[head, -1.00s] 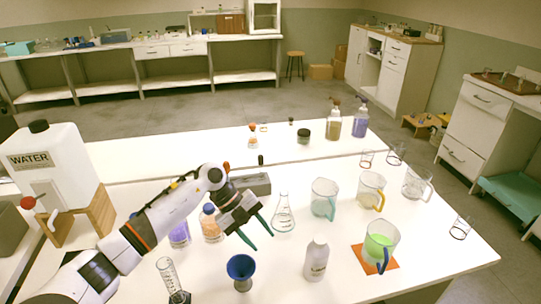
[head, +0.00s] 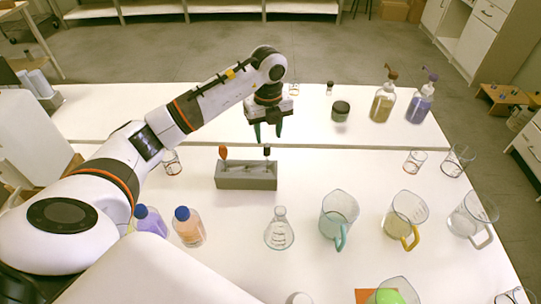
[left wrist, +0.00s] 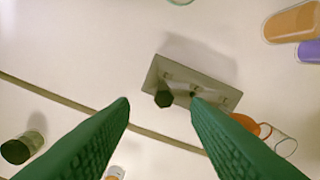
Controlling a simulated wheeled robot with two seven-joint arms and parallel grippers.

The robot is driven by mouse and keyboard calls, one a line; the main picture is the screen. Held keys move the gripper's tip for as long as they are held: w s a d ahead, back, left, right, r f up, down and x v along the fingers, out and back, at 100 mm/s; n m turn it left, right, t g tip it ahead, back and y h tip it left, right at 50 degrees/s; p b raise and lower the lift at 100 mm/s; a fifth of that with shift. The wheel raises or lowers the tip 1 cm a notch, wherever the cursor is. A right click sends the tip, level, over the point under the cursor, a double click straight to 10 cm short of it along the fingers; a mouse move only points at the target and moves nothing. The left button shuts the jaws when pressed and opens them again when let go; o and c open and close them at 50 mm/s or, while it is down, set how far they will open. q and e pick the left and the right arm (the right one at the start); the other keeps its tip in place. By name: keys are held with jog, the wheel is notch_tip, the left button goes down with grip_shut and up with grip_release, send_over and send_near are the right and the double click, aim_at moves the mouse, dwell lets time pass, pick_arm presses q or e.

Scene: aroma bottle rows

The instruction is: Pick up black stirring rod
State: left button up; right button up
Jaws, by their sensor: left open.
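The black stirring rod (head: 267,152) stands upright in a grey rack (head: 246,183), near its right end. Only its black top shows above the rack. In the left wrist view, its dark top (left wrist: 164,98) lies between my fingertips in the picture. A rod with an orange top (head: 223,152) stands at the rack's left end; its orange top (left wrist: 245,122) also shows in the left wrist view. My left gripper (head: 267,134) points down, open and empty, just above the black top in the head view. The exact gap to the rod cannot be told. My right gripper is not in view.
A purple bottle (head: 150,222) and an orange bottle (head: 188,227) stand in front of the rack on the left. A flask (head: 279,230) and several jugs stand to the right. A dark jar (head: 340,110) stands on the rear table.

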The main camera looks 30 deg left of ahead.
aim_at(268, 155)
pick_arm(q)
notch_tip(268, 155, down, 2)
jog(key=shift+s+f, duration=0.15)
jog(key=shift+f+p, duration=0.35)
jog(key=shift+f, duration=0.35)
notch_tip(268, 155, down, 3)
jog(key=shift+a+f+p, duration=0.1)
jog(key=shift+f+p, duration=0.1)
jog(key=shift+p, duration=0.4)
jog(key=shift+f, duration=0.65)
jog(key=c, duration=0.9)
